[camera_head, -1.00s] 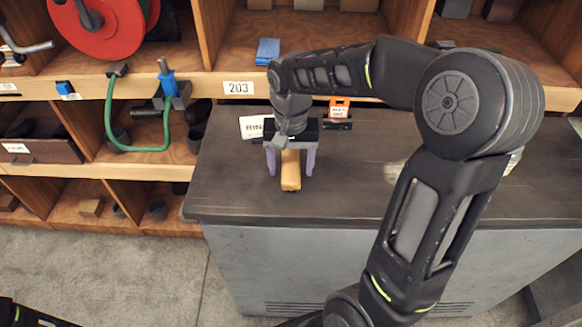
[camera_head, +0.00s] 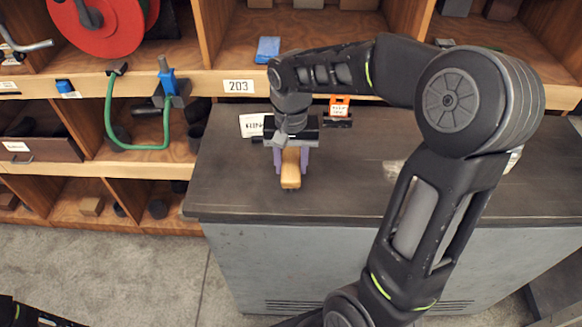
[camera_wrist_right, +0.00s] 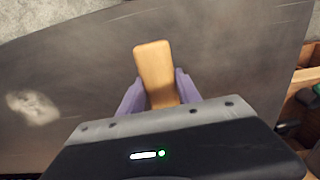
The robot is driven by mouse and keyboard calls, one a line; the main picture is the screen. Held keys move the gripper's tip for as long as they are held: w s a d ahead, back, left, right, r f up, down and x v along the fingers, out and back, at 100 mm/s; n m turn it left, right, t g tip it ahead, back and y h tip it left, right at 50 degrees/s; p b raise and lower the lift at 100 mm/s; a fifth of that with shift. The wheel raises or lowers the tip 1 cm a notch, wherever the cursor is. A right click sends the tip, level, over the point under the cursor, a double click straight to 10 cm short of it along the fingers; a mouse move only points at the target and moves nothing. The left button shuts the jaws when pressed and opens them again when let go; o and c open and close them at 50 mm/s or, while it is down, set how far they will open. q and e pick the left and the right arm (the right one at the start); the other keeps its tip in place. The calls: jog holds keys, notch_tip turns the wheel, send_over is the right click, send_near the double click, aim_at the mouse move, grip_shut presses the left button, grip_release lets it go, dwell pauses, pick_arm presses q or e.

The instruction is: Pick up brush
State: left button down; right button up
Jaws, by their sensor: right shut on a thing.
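The brush shows as a tan wooden handle (camera_head: 290,177) on the dark bench top, pointing toward the bench's front edge. My right gripper (camera_head: 291,168) is above it, with its purple fingers closed on the handle's two sides. In the right wrist view the handle (camera_wrist_right: 155,70) sticks out beyond the fingertips of the right gripper (camera_wrist_right: 157,88). The rest of the brush is hidden under the gripper body. I cannot tell whether the brush touches the bench. My left gripper is not clearly in view; only a dark piece of arm shows at the lower left corner.
The grey bench (camera_head: 350,190) is mostly clear to the right. A white label card (camera_head: 252,125) and an orange-labelled item (camera_head: 339,108) stand behind the gripper.

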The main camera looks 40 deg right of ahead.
aim_at(291, 163)
grip_shut()
notch_tip(291, 163, up, 10)
jog(key=shift+r+b, duration=0.1)
jog(key=shift+b, duration=0.4)
dwell(0.6)
jog(key=shift+o, duration=0.9)
grip_release()
jog(key=c, duration=0.7)
